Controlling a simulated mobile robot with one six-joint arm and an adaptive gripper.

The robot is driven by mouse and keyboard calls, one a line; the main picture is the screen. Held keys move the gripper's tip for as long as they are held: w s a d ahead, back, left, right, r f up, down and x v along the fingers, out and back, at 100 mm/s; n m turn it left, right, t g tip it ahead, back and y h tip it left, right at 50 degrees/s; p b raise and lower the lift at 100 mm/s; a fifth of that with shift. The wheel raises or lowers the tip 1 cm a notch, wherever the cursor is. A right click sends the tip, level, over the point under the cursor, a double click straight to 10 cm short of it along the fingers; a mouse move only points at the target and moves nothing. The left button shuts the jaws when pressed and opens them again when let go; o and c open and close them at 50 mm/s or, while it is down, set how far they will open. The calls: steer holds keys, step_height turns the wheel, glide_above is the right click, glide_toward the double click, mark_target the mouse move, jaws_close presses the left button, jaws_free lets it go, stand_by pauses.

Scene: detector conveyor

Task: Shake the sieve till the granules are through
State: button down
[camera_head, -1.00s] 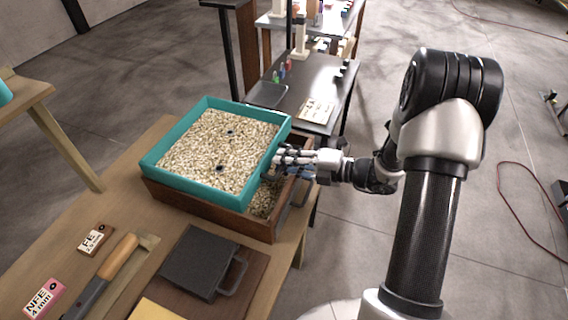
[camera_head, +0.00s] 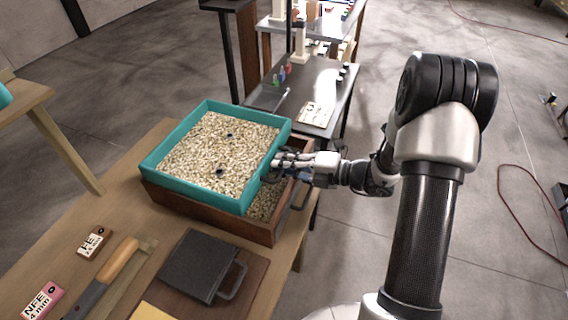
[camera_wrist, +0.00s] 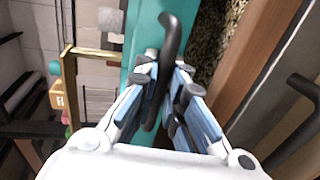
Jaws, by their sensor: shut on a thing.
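The teal sieve (camera_head: 193,190) sits over a brown wooden box (camera_head: 225,222) on the wooden table. It is full of pale granules (camera_head: 215,150), with two small dark pieces among them. More granules show in the box at the sieve's right side. My gripper (camera_head: 285,163) is at the sieve's right side. In the wrist view my gripper (camera_wrist: 160,95) is shut on the sieve's dark handle (camera_wrist: 170,40), beside the teal wall. The sieve's underside is hidden.
A dark flat block with a handle (camera_head: 200,265) lies in front of the box. A wooden-handled tool (camera_head: 118,262) and label blocks (camera_head: 92,242) lie to the left. Behind stands a dark conveyor table (camera_head: 320,80) with small items.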

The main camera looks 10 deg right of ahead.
steer(key=shift+d, duration=0.1)
steer(key=p+v, duration=0.2)
steer(key=f+p+v, duration=0.1)
steer(key=p+v, duration=0.1)
steer(key=v, duration=0.1)
steer(key=shift+s+d, duration=0.2)
steer(key=shift+d, duration=0.05)
steer(key=c, duration=1.9)
jaws_free()
steer(key=shift+c, duration=0.2)
steer(key=shift+d, duration=0.1)
steer(key=v, duration=1.2)
